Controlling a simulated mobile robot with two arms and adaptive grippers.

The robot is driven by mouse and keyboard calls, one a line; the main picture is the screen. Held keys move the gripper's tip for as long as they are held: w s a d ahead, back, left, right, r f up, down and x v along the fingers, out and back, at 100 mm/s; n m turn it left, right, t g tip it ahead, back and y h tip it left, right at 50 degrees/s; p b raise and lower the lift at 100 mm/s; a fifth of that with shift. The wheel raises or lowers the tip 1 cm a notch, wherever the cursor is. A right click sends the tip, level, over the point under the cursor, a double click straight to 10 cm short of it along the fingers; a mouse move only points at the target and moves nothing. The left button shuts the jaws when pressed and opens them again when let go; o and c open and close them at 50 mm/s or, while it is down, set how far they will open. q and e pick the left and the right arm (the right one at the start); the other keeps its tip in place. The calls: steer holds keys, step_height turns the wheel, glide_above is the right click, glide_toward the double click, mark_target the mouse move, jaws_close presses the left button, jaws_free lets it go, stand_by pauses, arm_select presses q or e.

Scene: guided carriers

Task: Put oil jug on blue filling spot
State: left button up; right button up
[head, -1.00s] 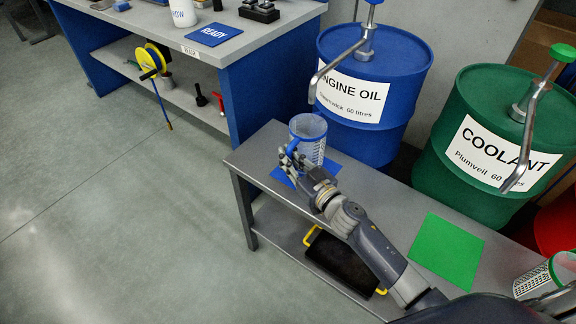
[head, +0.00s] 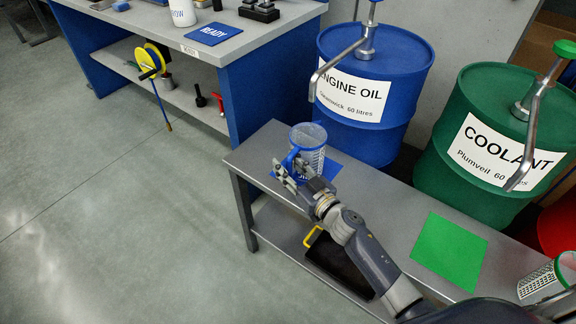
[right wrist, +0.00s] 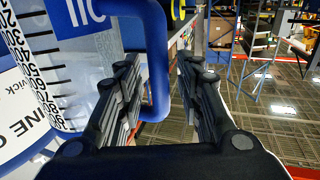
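The oil jug (head: 313,145) is a clear measuring jug with a blue handle (head: 290,158). It stands upright on the blue filling spot (head: 325,172), a blue square on the low grey bench under the engine oil spout. My right gripper (head: 287,174) is at the handle side of the jug. In the right wrist view my right gripper (right wrist: 160,95) has its fingers spread apart, and the blue handle (right wrist: 157,60) shows between them, nearer the left finger, with a gap to the right finger. My left gripper is not in view.
The blue engine oil drum (head: 375,90) with its bent spout (head: 335,68) stands behind the jug. The green coolant drum (head: 490,140) is to its right. A green square (head: 448,252) on the bench is bare. A second jug with a green handle (head: 548,280) stands at lower right.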

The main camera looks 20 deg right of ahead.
steer(key=shift+r, duration=0.25)
steer(key=v, duration=1.2)
